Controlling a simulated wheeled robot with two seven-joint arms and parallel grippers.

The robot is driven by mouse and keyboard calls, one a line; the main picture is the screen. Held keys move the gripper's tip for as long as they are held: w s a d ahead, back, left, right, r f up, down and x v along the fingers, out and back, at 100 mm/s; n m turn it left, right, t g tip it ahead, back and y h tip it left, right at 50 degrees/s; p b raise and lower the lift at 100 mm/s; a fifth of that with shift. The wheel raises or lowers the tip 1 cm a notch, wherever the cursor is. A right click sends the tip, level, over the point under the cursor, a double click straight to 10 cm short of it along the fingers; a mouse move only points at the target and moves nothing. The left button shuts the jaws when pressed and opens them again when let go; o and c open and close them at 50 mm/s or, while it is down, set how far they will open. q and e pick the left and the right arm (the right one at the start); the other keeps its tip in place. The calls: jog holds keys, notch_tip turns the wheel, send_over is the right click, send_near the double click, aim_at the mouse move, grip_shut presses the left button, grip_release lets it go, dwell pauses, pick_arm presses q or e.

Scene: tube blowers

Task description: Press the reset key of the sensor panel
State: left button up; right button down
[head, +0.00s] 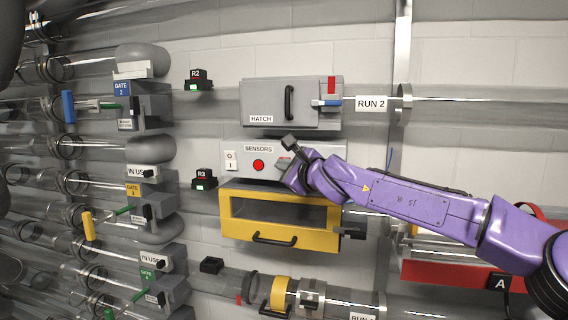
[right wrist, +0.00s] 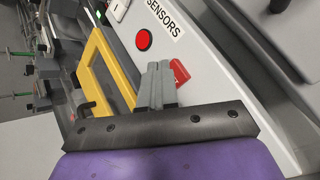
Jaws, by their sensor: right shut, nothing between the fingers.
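The sensor panel (head: 240,147) is a grey box labelled SENSORS on the wall. It carries a white O/I switch (head: 230,160), a red round button or lamp (head: 258,165) and, further right, a small red key. The round part also shows in the right wrist view (right wrist: 144,40). My right gripper (head: 286,165) is at the panel's right part, partly covering the red key. In the right wrist view its grey fingers (right wrist: 160,70) are shut and empty, right beside the red key (right wrist: 180,72). I cannot tell whether they touch it. My left gripper is not in view.
A grey hatch box (head: 265,93) with a black handle is above the panel. A yellow-framed drawer (head: 270,237) is just below. Clear tubes and gates line the left wall. Small indicator boxes R2 (head: 199,84) and R3 (head: 204,183) sit left of the boxes.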

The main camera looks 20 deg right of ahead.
jog(key=shift+w+d+p, duration=0.25)
jog(key=shift+w+p, duration=0.1)
dwell(0.7)
jog(key=shift+s+a, duration=0.1)
jog(key=shift+s+a+b, duration=0.4)
jog(key=shift+s+b, duration=0.1)
jog(key=shift+s, duration=0.1)
jog(key=s+a+b, duration=0.1)
jog(key=s, duration=0.1)
jog(key=s+a+b, duration=0.1)
jog(key=s, duration=0.1)
jog(key=shift+a, duration=0.4)
dwell(0.7)
